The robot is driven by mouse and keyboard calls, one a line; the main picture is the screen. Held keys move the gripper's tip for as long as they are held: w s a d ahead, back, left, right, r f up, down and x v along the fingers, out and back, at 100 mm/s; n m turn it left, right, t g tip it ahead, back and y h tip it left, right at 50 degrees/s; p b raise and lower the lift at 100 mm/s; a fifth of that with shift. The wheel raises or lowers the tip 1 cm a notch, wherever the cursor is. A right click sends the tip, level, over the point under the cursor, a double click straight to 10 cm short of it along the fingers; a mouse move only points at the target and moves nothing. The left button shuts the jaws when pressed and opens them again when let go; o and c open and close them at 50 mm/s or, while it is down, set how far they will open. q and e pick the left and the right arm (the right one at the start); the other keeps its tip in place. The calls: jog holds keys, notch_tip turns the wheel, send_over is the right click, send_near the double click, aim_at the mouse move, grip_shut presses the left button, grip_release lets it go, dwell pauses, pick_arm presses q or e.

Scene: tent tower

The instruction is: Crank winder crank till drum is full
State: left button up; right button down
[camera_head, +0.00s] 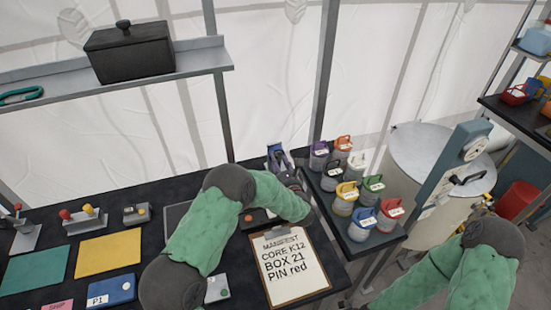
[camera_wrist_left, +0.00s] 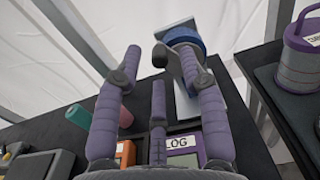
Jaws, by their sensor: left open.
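A device with a blue round drum (camera_wrist_left: 186,40) on a pale upright base (camera_wrist_left: 185,100) stands just beyond my left fingers in the left wrist view; I take it to be the winder. A dark knob (camera_wrist_left: 160,56) beside the drum may be its crank. My left gripper (camera_wrist_left: 162,75) is open, its purple-grey fingers spread in front of the device. A finger partly covers the device, and I cannot tell whether they touch. In the head view the left gripper (camera_head: 288,175) is small at the table's back edge. My right arm shows at lower right, but its gripper does not.
A manifest clipboard (camera_head: 290,266) lies in front of my left arm. Several coloured-lid canisters (camera_head: 344,198) stand on a shelf to the right. A grey post with a black handle (camera_head: 467,180) stands farther right by a large pale drum (camera_head: 428,150). A black pot (camera_head: 130,52) sits on the upper shelf.

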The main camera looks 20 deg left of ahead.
aim_at(276, 155)
pick_arm(q)
jog(key=shift+x, duration=1.6)
grip_shut()
jog(key=m, duration=0.2)
jog(key=d+m, duration=0.1)
jog(key=shift+w+r+b, duration=0.25)
jog(key=shift+b, duration=0.15)
jog(key=shift+w+d+r+m, duration=0.1)
jog(key=shift+w+d+m, duration=0.05)
jog(key=shift+m, duration=0.65)
jog(key=shift+w+d+m, duration=0.15)
jog(key=shift+d+m, duration=0.05)
jog(key=shift+m, duration=0.6)
